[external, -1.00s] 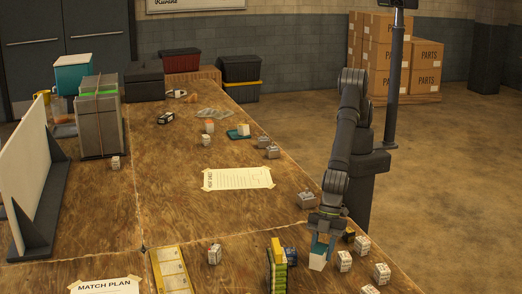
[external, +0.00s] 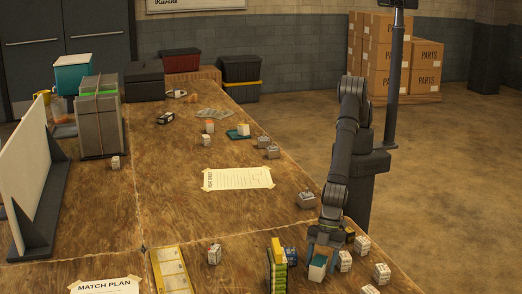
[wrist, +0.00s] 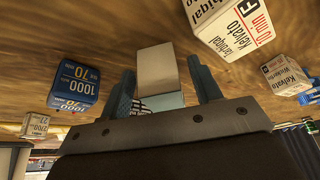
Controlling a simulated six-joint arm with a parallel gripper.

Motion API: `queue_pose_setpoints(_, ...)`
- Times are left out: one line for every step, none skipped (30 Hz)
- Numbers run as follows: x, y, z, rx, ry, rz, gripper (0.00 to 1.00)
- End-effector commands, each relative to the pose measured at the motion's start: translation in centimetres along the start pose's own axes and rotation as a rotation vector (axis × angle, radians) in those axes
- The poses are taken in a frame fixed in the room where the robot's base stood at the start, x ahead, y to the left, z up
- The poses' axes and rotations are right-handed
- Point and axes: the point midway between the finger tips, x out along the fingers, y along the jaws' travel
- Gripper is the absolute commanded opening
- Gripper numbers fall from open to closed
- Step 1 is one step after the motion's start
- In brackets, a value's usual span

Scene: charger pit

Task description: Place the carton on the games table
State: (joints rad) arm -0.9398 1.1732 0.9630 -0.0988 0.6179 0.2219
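A small white and teal carton (external: 317,268) is at the front right of the wooden table (external: 215,215), beside a green and yellow stack. It looks to be upright on or very near the tabletop; the contact is not clear. My gripper (external: 323,244) is just above and around it. In the wrist view the carton (wrist: 157,69) lies between the two blue fingers of my gripper (wrist: 163,68). The fingers look spread, with a gap on the right side of the carton. Which part is the games table is not marked.
Several white printed cartons (external: 381,273) stand close on the right. The green and yellow stack (external: 277,265) and a blue carton (external: 290,255) are close on the left. A grey box (external: 307,200) sits behind. The table's middle, around a taped sheet (external: 237,179), is mostly clear.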

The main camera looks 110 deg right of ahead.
Motion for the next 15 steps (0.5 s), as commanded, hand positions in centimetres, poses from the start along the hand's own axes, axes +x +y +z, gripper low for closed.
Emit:
queue_pose_setpoints(0.0,0.0,0.0,0.000,0.000,0.000,0.58)
queue_pose_setpoints(0.0,0.0,0.0,0.000,0.000,0.000,0.58)
queue_pose_setpoints(0.0,0.0,0.0,0.000,0.000,0.000,0.58)
queue_pose_setpoints(-0.1,0.0,0.0,0.000,0.000,0.000,0.58)
queue_pose_setpoints(-0.2,0.0,-0.1,0.000,0.000,0.000,0.58)
queue_pose_setpoints(-0.4,0.0,-0.2,0.000,0.001,0.000,0.58)
queue_pose_setpoints(-0.6,0.0,-0.2,0.000,0.001,0.000,0.58)
queue_pose_setpoints(-0.8,0.0,-0.2,0.000,0.001,0.000,0.58)
queue_pose_setpoints(-1.3,0.0,-0.2,0.000,0.002,0.000,0.58)
queue_pose_setpoints(-1.7,0.0,-0.3,0.000,0.002,0.000,0.58)
queue_pose_setpoints(-2.1,0.0,-0.2,0.000,0.002,0.000,0.58)
queue_pose_setpoints(-2.7,0.0,-0.2,0.000,0.002,0.000,0.58)
queue_pose_setpoints(-3.3,0.0,-0.2,0.000,0.002,0.000,0.58)
queue_pose_setpoints(-3.8,0.0,-0.2,0.000,0.002,0.000,0.58)
queue_pose_setpoints(-4.7,0.0,-0.2,0.000,0.002,0.000,0.58)
